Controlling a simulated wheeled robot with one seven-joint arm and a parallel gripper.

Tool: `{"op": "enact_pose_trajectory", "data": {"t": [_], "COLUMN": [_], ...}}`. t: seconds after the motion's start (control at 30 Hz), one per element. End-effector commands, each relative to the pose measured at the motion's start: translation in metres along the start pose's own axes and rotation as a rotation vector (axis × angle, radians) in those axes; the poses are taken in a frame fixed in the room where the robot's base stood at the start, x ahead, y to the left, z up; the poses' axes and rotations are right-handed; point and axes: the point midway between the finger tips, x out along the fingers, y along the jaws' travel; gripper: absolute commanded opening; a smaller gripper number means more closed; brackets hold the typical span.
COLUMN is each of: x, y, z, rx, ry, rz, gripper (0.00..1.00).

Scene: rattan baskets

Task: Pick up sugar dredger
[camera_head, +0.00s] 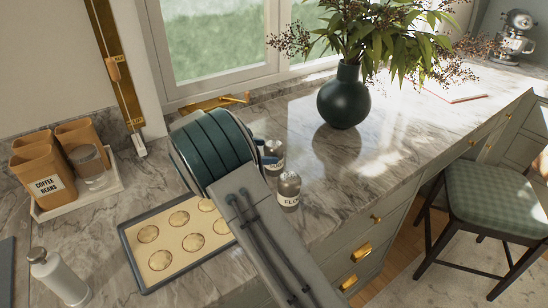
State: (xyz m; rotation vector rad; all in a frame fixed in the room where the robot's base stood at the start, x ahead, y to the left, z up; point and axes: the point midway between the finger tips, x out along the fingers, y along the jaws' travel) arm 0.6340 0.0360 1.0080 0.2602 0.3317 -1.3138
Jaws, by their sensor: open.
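The front shaker (289,190) is upright and carries a label whose visible letters begin "FLO". The rear shaker (273,156) also has a label, too small to read; it may be the sugar dredger, but I cannot tell for sure. My grey arm (270,245) with dark cables reaches up from the bottom, left of the front shaker. My gripper's fingers do not show.
A baking tray (137,275) with pastry rounds lies left. Canisters (40,165), a glass jar (90,168) and a white bottle (58,280) stand farther left. A green vase (344,98) stands behind right. Counter right of the shakers is clear.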

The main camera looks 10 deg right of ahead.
Motion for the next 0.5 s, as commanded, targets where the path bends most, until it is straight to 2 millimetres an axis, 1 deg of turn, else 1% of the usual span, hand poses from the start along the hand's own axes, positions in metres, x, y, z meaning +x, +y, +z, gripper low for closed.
{"op": "enact_pose_trajectory", "data": {"t": [0.03, 0.1, 0.2, 0.3, 0.5], "x": [0.009, 0.020, 0.033, 0.039, 0.041], "y": [-0.003, -0.006, -0.005, -0.005, -0.005], "z": [0.002, 0.000, -0.001, -0.001, -0.002], "rx": [-0.002, -0.001, -0.001, 0.000, 0.001], "ry": [-0.001, -0.001, 0.000, 0.000, 0.000], "rz": [-0.004, -0.005, -0.004, -0.002, -0.001], "gripper": [0.79, 0.79, 0.79, 0.79, 0.79]}}
